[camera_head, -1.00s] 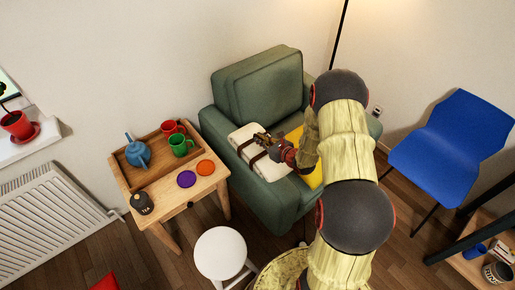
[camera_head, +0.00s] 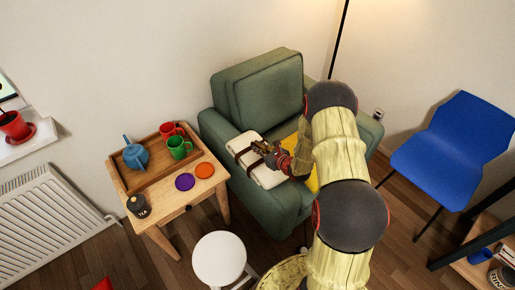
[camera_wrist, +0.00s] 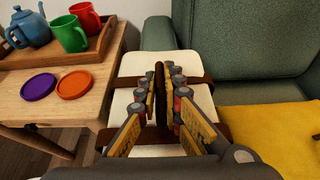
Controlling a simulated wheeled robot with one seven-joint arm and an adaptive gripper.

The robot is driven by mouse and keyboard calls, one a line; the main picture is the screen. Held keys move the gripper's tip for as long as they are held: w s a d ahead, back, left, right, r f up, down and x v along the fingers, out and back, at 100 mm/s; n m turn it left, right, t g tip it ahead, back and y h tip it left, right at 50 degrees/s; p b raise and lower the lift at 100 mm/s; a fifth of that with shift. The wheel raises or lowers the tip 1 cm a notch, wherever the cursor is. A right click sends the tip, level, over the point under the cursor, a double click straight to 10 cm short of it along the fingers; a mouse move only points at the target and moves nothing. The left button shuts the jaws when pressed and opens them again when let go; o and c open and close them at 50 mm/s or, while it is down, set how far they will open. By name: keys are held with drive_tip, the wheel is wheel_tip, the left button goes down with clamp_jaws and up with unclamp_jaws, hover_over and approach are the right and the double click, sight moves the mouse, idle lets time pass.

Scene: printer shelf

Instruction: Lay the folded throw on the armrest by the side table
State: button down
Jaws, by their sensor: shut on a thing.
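The folded throw (camera_head: 247,146) is a cream bundle with dark brown straps. It also shows in the wrist view (camera_wrist: 143,103). My gripper (camera_head: 270,153) is over it and shut on its brown strap handle; in the wrist view the two fingers (camera_wrist: 165,95) close around the upright strap. The throw is at the green armchair's (camera_head: 258,95) left armrest (camera_head: 215,128), beside the wooden side table (camera_head: 207,173). Whether it rests on the armrest or hangs just above it, I cannot tell. The gripper's fingers hide part of the throw.
A tray (camera_head: 149,179) with a blue teapot (camera_head: 136,156), a red mug (camera_head: 168,130) and a green mug (camera_head: 179,148) stands on the side table, near purple (camera_head: 185,182) and orange coasters (camera_head: 205,170). A yellow cloth (camera_wrist: 262,133) lies on the seat. A white stool (camera_head: 219,258) stands in front.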

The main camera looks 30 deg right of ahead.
drive_tip(key=c, duration=2.4)
unclamp_jaws()
drive_tip(key=shift+f, duration=0.2)
drive_tip(key=o, duration=0.4)
drive_tip(key=shift+o, duration=0.2)
drive_tip(key=shift+r, duration=0.1)
